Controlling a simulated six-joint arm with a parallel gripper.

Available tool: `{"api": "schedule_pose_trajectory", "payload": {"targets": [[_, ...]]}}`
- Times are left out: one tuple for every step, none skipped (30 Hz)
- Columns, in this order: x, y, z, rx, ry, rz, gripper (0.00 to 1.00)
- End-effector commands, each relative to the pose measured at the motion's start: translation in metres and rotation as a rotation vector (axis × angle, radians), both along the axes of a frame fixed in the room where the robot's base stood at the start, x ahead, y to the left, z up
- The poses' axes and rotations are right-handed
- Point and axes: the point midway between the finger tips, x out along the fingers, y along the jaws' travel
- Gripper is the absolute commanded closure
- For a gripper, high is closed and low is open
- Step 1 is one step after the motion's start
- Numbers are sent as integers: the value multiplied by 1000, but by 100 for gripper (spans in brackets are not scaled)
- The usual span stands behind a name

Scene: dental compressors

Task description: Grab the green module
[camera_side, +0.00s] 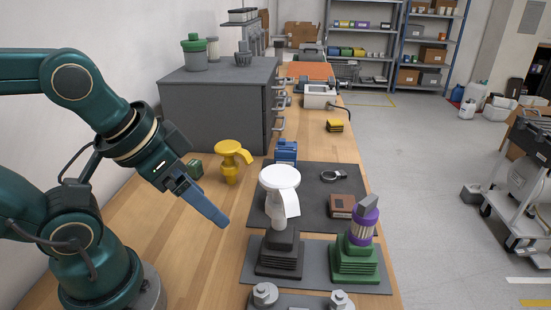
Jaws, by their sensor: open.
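A small dark green block (195,169) sits on the wooden bench behind my gripper, left of the yellow part. A larger green stepped base (355,262) stands at the front right on a grey mat, with a purple-ringed cylinder (362,226) on top. I cannot tell which of the two is the green module. My gripper (221,221) has long blue-grey fingers pointing down and to the right, above the bench and left of the white-topped part. It is open and holds nothing that I can see. The fingers overlap in this view, hiding the gap.
A white-topped part (280,179) on a black stepped base (280,254) stands between my gripper and the green base. A yellow part (231,158) and a blue block (286,151) stand farther back. A grey drawer cabinet (215,105) blocks the rear left. Bare bench lies below my gripper.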

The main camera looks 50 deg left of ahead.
Motion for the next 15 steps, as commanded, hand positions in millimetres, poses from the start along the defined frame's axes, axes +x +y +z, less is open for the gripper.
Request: {"api": "schedule_pose_trajectory", "payload": {"targets": [[0, 3, -3, 18, 14, -3, 19], [-1, 7, -5, 37, 29, -5, 19], [-2, 14, -10, 75, 57, -12, 19], [-3, 21, -15, 112, 86, -20, 19], [-5, 29, -20, 156, 120, -31, 19], [-8, 43, -27, 226, 174, -50, 19], [-11, 55, -33, 284, 219, -70, 19], [-14, 67, -38, 345, 268, -93, 19], [-18, 85, -43, 429, 337, -128, 19], [-21, 98, -47, 490, 389, -159, 19], [-23, 111, -49, 552, 441, -191, 19], [-26, 128, -51, 631, 509, -239, 19], [-28, 140, -52, 688, 558, -277, 19], [-29, 152, -52, 745, 607, -319, 19], [-30, 168, -51, 818, 672, -379, 19]]}}
